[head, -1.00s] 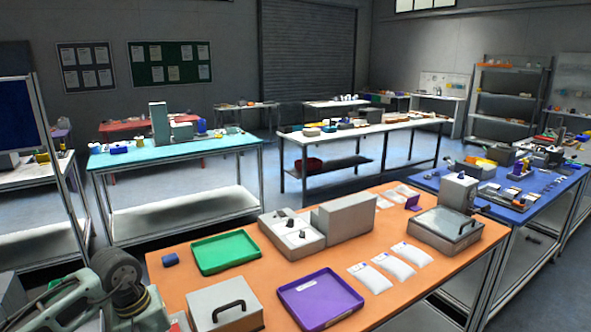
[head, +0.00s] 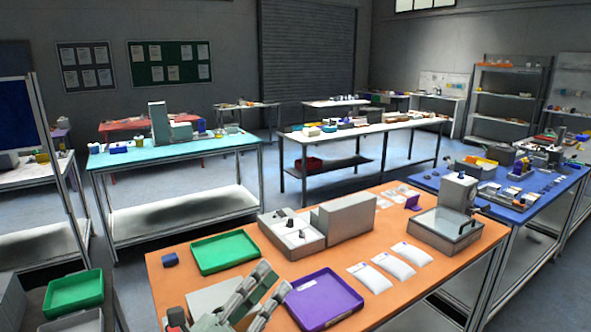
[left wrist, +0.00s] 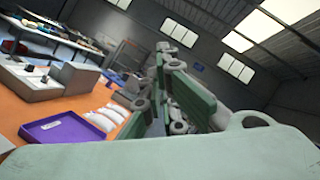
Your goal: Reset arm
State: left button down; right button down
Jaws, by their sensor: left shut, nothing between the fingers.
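My left gripper (head: 272,283) rises from the bottom edge of the head view, in front of the orange table (head: 430,283). It is shut and empty. Its fingers overlap the grey box (head: 207,300) and reach the left edge of the purple tray (head: 325,298); I cannot tell the height above the table. In the left wrist view the green-grey gripper fingers (left wrist: 178,95) point up and away from the table, and the purple tray (left wrist: 65,132) shows at lower left. My right gripper is in neither view.
Another green tray (head: 73,292) sits at lower left. A blue table (head: 430,180) stands at right.

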pick_arm(q)
jog(key=a+f+n+t+y, duration=0.1)
jog(key=a+f+n+y, duration=1.05)
jog(key=n, duration=0.75)
jog(key=s+a+f+n+g+y, duration=0.4)
jog(key=s+a+f+n+g, duration=0.15)
jog(key=f+n, duration=0.2)
jog(key=s+d+f+n+g+h, duration=0.1)
jog(key=s+f+n+g, duration=0.4)
jog(key=s, duration=0.5)
jog(key=s+f+n+g, duration=0.2)
jog(key=s+f+g, duration=0.1)
jog(key=s+f, duration=0.6)
jog(key=s+f+g+b, duration=0.2)
jog(key=s+f+b, duration=0.15)
jog(key=f, duration=2.45)
jog(key=s+a+f+g+b, duration=0.1)
jog(key=s+a+f, duration=0.1)
jog(key=s+f, duration=1.5)
jog(key=shift+s+a+f+b, duration=0.15)
jog(key=shift+a+f+b, duration=0.15)
jog(key=shift+f, duration=0.45)
